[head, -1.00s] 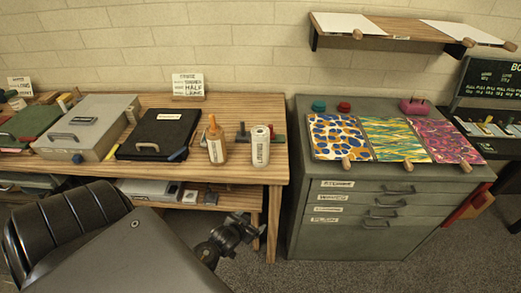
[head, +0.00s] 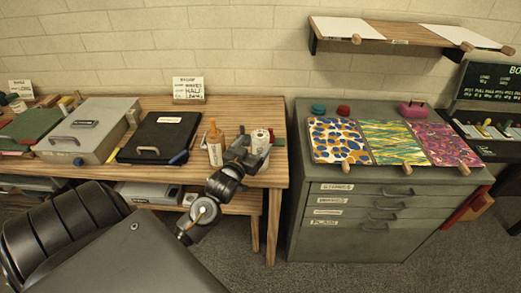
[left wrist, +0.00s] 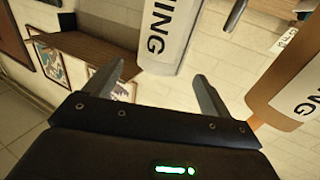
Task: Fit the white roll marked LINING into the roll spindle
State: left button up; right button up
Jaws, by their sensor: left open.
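The white roll (head: 261,137) stands upright near the front right of the wooden table, partly hidden behind my left gripper (head: 247,153). My right gripper is not in view.
A black case (head: 160,137) and a grey box (head: 88,128) lie further left. A grey drawer cabinet (head: 310,225) stands right.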

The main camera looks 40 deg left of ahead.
aim_at(259, 139)
pick_arm(q)
jog(key=shift+w, duration=0.35)
jog(key=shift+w+a+r+p, duration=0.15)
jog(key=shift+w+a+p, duration=0.05)
jog(key=shift+w+p, duration=0.25)
jog(key=x, duration=0.1)
jog(key=p+x, duration=0.1)
jog(key=x, duration=0.2)
jog(key=shift+w+f, duration=0.1)
jog(key=shift+f, duration=0.2)
jog(key=c, duration=1.4)
